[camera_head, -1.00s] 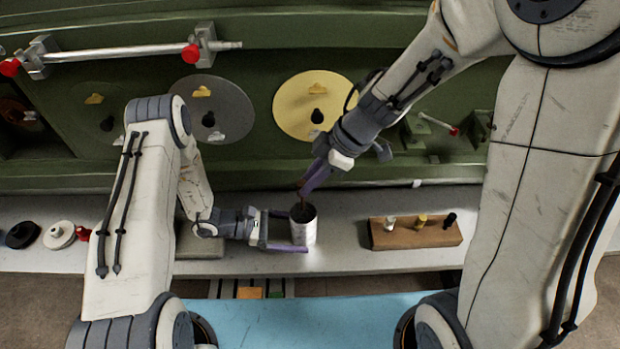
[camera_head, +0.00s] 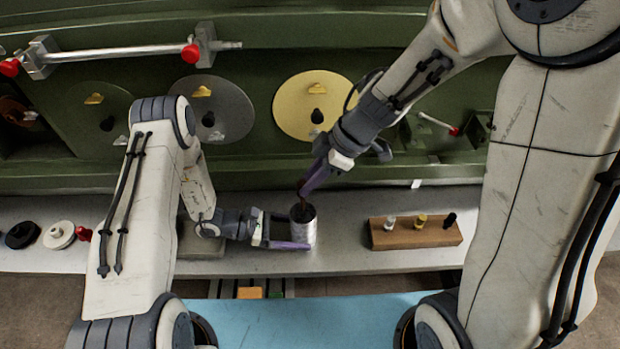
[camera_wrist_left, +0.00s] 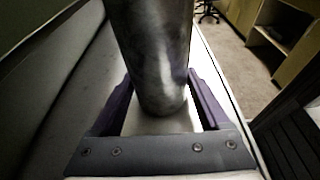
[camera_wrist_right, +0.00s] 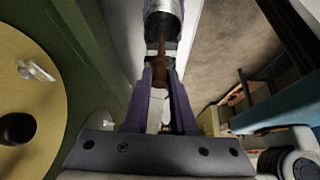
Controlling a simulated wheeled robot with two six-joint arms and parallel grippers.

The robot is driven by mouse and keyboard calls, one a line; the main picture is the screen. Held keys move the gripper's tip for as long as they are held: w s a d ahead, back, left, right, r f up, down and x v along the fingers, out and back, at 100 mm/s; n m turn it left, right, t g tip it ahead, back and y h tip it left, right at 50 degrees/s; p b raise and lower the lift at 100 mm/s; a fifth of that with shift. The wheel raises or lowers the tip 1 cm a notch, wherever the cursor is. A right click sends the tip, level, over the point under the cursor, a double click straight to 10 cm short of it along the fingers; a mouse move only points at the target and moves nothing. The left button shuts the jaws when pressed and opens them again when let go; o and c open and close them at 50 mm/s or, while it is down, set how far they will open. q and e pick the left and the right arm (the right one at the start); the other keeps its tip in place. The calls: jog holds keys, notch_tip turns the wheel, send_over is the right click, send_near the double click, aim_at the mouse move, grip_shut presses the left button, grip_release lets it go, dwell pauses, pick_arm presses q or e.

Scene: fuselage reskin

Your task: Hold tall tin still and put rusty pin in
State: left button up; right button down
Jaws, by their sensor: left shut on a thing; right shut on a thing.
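The tall tin (camera_head: 303,229) is a silver-grey open cylinder standing on the grey bench. It fills the upper middle of the left wrist view (camera_wrist_left: 155,50). My left gripper (camera_head: 290,230) is shut on it, one purple finger on each side. The rusty pin (camera_wrist_right: 161,62) is a thin brown rod held by my right gripper (camera_wrist_right: 160,85), whose purple fingers are shut on it. In the head view the pin (camera_head: 301,185) points down at the tin's mouth. In the right wrist view its far end overlaps the tin's dark opening; how deep it reaches I cannot tell.
A wooden block (camera_head: 400,236) with a white, a yellow and a black pin stands to the right. A white knobbed disc (camera_head: 59,235) and a black one (camera_head: 22,235) lie at the left. The green panel (camera_head: 260,165) rises behind the bench.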

jog(key=shift+f, duration=2.5)
jog(key=c, duration=0.7)
grip_release()
jog(key=shift+o, duration=0.2)
jog(key=shift+r, duration=4)
